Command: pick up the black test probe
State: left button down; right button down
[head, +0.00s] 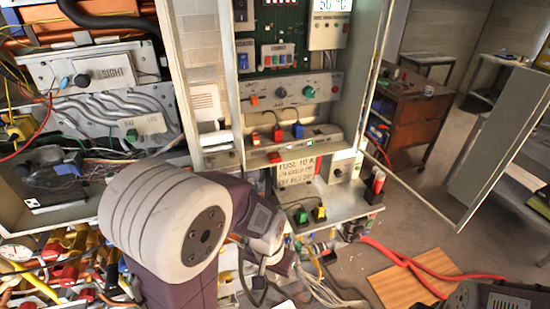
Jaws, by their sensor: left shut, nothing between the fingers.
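My left arm reaches across the front of the open heater cabinet. Its left gripper (284,266) points down below the cabinet's lower shelf, partly hidden by my own wrist and by cables. It is shut and holds nothing. A small black holder (372,196) stands at the right end of the lower shelf, with a red-handled probe (379,180) upright in it. I cannot clearly tell a black test probe apart from the dark holder. The left gripper is left of and below this holder, apart from it. Of my right arm only a part shows at the bottom right; its fingers are out of view.
The cabinet door (375,75) stands open on the right. Yellow and green clips (319,212) sit on the lower shelf. Red hoses (400,258) cross the floor by a wooden board (425,277). Pipes and valves (65,265) crowd the lower left. A brown workbench (420,110) stands behind.

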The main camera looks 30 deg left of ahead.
aim_at(376, 170)
jog(key=l+z, duration=0.3)
jog(key=i+l+z, duration=0.95)
jog(key=i, duration=0.3)
